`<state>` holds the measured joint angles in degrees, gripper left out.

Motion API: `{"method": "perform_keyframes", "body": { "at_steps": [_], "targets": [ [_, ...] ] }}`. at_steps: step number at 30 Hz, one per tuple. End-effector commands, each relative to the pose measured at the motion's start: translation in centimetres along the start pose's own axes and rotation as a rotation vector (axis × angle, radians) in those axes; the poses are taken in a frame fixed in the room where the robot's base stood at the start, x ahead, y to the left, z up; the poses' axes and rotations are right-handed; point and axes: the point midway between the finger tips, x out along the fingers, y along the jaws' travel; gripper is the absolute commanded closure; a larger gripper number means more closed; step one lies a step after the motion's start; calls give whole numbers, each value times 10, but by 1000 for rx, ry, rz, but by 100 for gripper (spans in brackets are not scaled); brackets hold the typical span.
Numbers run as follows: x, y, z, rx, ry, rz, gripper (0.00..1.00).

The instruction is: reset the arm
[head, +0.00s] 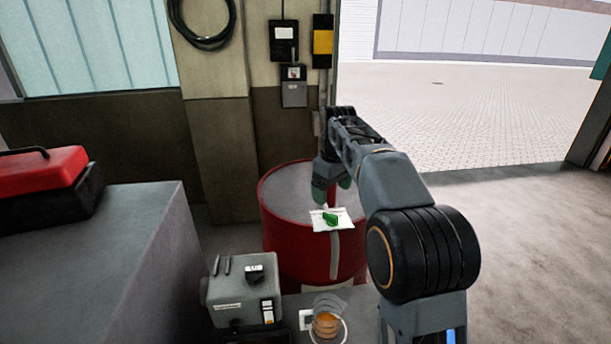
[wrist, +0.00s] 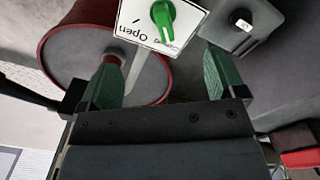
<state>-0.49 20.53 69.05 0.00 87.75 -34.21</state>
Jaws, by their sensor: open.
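My arm reaches forward over the red drum in the head view. My gripper (head: 333,190) is above the drum top, behind the white plate in that picture. In the wrist view my gripper (wrist: 161,68) is open, its two green fingers wide apart with nothing between them. A green knob (head: 331,219) sits on a white plate (head: 318,225) at the drum's near side. In the wrist view the green knob (wrist: 164,20) lies beyond the fingertips, on the white plate (wrist: 133,36) marked "Open". I see no contact between the fingers and the knob.
The red drum (head: 285,240) stands by the wall pillar. A grey box (head: 240,299) and a glass jar with orange contents (head: 327,322) are in front. A red toolbox (head: 40,172) rests on a grey cabinet (head: 120,240) at left. Open floor lies right.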

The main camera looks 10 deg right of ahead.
Motion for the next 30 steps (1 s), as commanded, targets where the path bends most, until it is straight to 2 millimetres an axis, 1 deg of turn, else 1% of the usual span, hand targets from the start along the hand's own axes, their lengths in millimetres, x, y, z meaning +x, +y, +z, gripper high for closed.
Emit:
{"method": "perform_keyframes", "body": {
  "at_steps": [1, 2, 3, 5, 6, 8, 11, 15, 18, 21, 24, 27, 30],
  "targets": [
    [20, 0, 0, 58, -6, -4, 11],
    [29, -1, 2, 92, -8, -5, 11],
    [38, -4, 6, 137, -4, -3, 11],
    [48, -12, 17, 206, 11, 5, 11],
    [54, -18, 26, 252, 24, 11, 11],
    [62, -28, 42, 316, 47, 21, 11],
    [73, -46, 70, 412, 91, 36, 11],
    [90, -76, 115, 525, 157, 54, 11],
    [104, -96, 145, 579, 203, 63, 11],
    [116, -114, 171, 608, 242, 72, 11],
    [124, -127, 191, 614, 273, 81, 11],
    [128, -136, 204, 613, 295, 88, 11],
    [125, -140, 210, 612, 326, 98, 11]
  ]
}}
